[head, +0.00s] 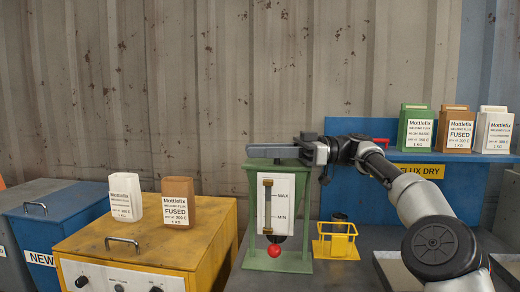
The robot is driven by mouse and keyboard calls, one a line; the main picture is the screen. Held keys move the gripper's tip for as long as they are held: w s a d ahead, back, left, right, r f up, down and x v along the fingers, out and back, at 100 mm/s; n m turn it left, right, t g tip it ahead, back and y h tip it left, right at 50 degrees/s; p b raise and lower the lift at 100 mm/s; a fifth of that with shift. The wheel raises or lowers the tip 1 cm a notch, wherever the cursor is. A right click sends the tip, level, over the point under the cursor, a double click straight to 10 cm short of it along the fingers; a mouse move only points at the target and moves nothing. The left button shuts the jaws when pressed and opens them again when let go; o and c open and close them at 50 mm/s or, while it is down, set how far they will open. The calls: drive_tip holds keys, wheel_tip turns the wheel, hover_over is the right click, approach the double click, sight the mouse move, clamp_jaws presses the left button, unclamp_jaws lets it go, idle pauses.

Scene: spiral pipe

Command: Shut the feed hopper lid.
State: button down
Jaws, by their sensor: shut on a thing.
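The feed hopper (250,205) is a green stand with a white MAX/MIN gauge panel and a red ball knob low at its front. A flat grey piece (268,151), which looks like its lid, lies almost level across the top, seen nearly edge-on. My gripper (306,151) reaches in from the right at the height of the hopper top and is shut on the right end of this piece. The fingertips are hard to make out against the grey. I cannot tell whether a small gap is left under the lid.
A yellow cabinet (130,245) carrying white and brown flux bags stands left, with a blue bin (45,225) beyond. A small yellow holder (336,240) stands right of the hopper. A blue shelf (440,157) with several flux boxes is behind my arm.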

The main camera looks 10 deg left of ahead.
drive_tip(key=shift+f, duration=0.15)
drive_tip(key=c, duration=1.4)
unclamp_jaws()
drive_tip(key=shift+c, duration=0.2)
drive_tip(key=shift+d, duration=0.1)
drive_tip(key=p+v, duration=1.7)
drive_tip(key=p, duration=0.2)
drive_tip(key=shift+d, duration=0.15)
